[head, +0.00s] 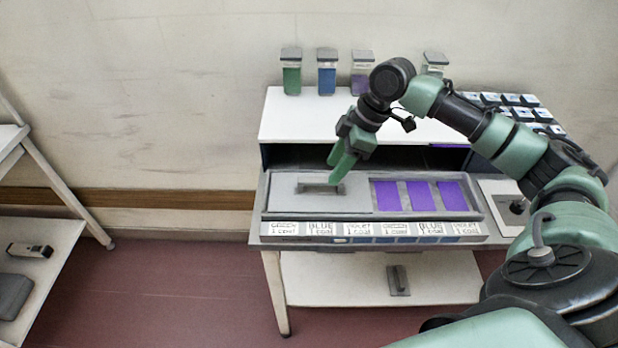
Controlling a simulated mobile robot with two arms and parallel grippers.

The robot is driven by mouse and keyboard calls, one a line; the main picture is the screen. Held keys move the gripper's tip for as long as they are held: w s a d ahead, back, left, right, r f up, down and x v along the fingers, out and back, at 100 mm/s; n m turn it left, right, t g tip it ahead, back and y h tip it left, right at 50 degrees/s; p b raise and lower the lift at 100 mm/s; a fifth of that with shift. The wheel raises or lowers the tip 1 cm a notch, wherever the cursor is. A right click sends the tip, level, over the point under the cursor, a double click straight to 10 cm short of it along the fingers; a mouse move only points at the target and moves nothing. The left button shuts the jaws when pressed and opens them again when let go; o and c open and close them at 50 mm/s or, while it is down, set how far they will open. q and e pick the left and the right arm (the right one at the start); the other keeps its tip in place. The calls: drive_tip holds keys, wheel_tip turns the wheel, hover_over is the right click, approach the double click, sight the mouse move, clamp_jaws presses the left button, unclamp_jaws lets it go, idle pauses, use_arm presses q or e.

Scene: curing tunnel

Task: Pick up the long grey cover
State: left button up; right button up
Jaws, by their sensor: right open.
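The long grey cover (301,199) lies flat over the left part of a grey tray (477,229) on the white bench. A raised dark handle (313,187) stands on its top. My right gripper (342,172) has green fingers and is open. It points down at the right end of the handle, close to it or around it; I cannot tell whether it touches. The arm hides a little of the cover's back edge. My left gripper is not in view.
Purple panels (421,196) show in the tray's uncovered right part. Labels reading green, blue and violet line its front. Jars, including a blue one (327,73), stand on the white upper shelf (300,118). A white rack (45,240) stands at left, with open floor between.

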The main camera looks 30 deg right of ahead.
sight(321, 179)
drive_tip(key=shift+w+d+r, duration=0.15)
drive_tip(key=shift+w+r, duration=0.05)
drive_tip(key=shift+f, duration=0.15)
drive_tip(key=x, duration=0.1)
drive_tip(key=p+x, duration=0.1)
drive_tip(key=shift+a+f, duration=0.15)
drive_tip(key=shift+a, duration=0.2)
drive_tip(key=x, duration=0.2)
drive_tip(key=w+p+x, duration=0.1)
drive_tip(key=x, duration=0.1)
drive_tip(key=shift+f, duration=0.1)
clamp_jaws()
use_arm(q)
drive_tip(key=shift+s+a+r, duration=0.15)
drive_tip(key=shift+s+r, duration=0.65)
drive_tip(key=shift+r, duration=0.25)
